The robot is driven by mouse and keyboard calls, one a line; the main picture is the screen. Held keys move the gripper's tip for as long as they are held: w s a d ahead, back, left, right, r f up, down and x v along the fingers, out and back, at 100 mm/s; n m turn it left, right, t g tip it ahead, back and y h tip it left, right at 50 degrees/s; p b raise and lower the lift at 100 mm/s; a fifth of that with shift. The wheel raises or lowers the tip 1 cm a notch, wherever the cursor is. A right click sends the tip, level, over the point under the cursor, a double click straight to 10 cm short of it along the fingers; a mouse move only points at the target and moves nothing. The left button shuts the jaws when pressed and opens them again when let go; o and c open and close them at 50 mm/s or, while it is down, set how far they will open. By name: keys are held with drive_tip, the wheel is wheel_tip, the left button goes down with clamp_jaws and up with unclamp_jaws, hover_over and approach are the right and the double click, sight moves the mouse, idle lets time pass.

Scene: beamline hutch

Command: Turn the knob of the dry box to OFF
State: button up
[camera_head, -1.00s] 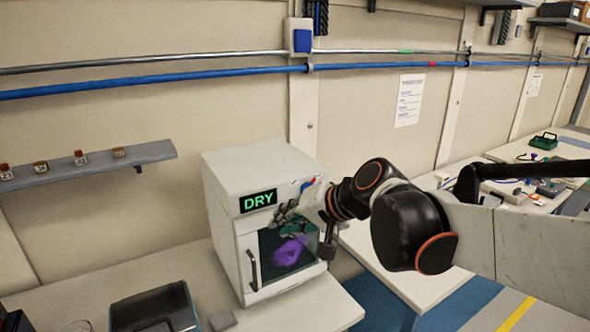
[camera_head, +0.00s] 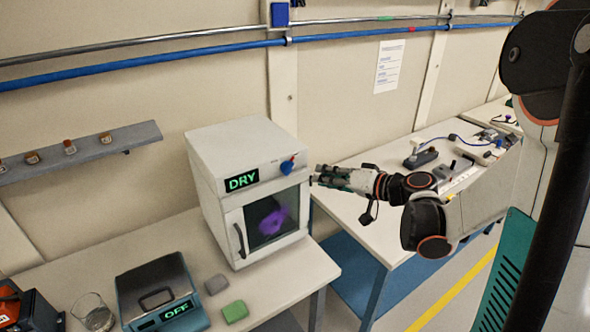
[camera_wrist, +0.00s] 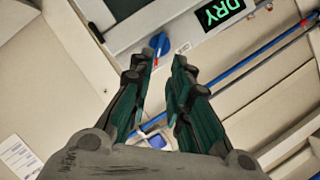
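The white dry box (camera_head: 207,178) stands on the left bench, its green display (camera_head: 242,180) reading DRY. Its blue knob (camera_head: 287,168) is at the upper right of the front, with a red mark at its upper right. A purple glow shows behind the door window. My gripper (camera_head: 316,177) is just right of the box, fingers pointing left towards it, apart from the knob. In the wrist view, the knob (camera_wrist: 159,42) appears just beyond the fingertips, near the left one. My gripper (camera_wrist: 163,60) is open there, with a narrow empty gap between its fingers.
A scale-like device (camera_head: 160,290) with a display reading OFF, a glass beaker (camera_head: 93,312), a green block (camera_head: 235,311) and a grey block (camera_head: 216,284) are on the bench. A shelf (camera_head: 80,152) holds small jars. A second bench (camera_head: 350,225) lies right.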

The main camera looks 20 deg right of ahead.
sight(291, 170)
drive_tip(key=x, duration=1.1)
drive_tip(key=shift+a, duration=0.1)
clamp_jaws()
